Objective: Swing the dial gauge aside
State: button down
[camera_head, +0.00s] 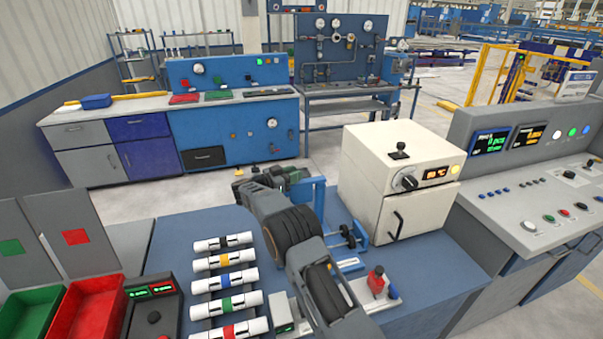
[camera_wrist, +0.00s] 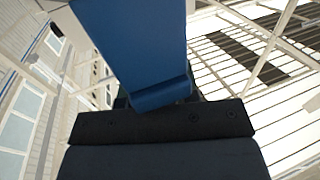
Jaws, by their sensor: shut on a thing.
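My gripper (camera_head: 290,176) is at the far side of the blue bench, beside an upright blue bracket (camera_head: 318,192), and my arm hides part of it. In the wrist view my gripper (camera_wrist: 160,103) shows as a dark block across the lower middle. A blue bar (camera_wrist: 140,50) comes down from the top and meets it. The gripper is shut on this blue part, which may belong to the gauge's holder. I cannot make out the dial face of the gauge, and my arm hides much of the area around the bracket.
A cream oven (camera_head: 385,185) stands close on the right of the bracket. Several white pipes with coloured bands (camera_head: 225,280) lie on a rack at the left. A red-handled clamp (camera_head: 376,280) stands at the front right.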

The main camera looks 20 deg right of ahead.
jog(key=shift+r, duration=0.2)
jog(key=c, duration=1.3)
grip_release()
jog(key=shift+c, duration=0.2)
jog(key=o, duration=0.3)
jog(key=shift+w+d, duration=0.1)
jog(key=shift+d, duration=0.05)
jog(key=shift+o, duration=0.9)
jog(key=shift+f, duration=0.15)
jog(key=b+v, duration=0.3)
jog(key=v, duration=1.1)
